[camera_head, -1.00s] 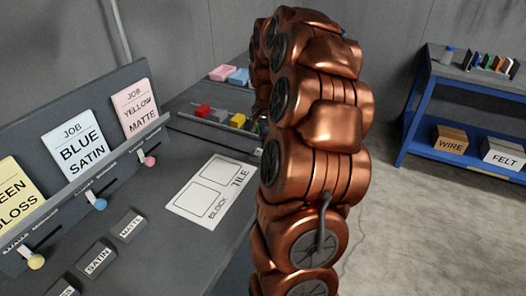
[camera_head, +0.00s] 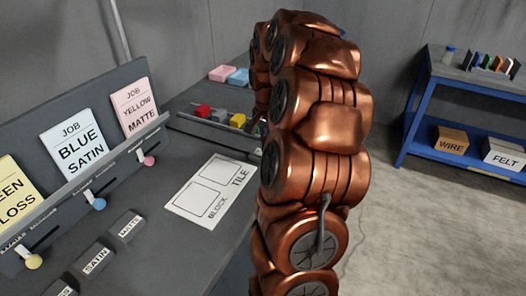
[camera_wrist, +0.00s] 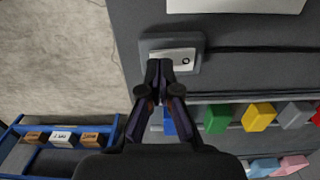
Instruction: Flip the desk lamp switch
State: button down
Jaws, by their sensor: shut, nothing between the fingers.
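In the wrist view, a small pale plate (camera_wrist: 172,56) with a dark round mark sits on a grey base (camera_wrist: 148,45) at the edge of a dark bench top. It looks like the lamp switch, and a dark cable (camera_wrist: 255,49) runs from it to the right. My gripper (camera_wrist: 159,66) is shut and empty, its fingertips over the plate's near edge. I cannot tell whether they touch it. The fingers hide part of the plate. No lamp is seen. In the head view my arm hides the gripper and the switch.
Coloured blocks (camera_wrist: 258,115) lie in a rail close right of my gripper. In the head view, job cards (camera_head: 73,147) and a block-and-tile sheet (camera_head: 211,190) are on the bench at left. A blue shelf (camera_head: 424,117) stands at right, with open floor before it.

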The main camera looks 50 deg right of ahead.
jog(key=shift+f, duration=0.5)
dwell(0.4)
jog(key=shift+r, duration=3.5)
jog(key=shift+a, duration=0.1)
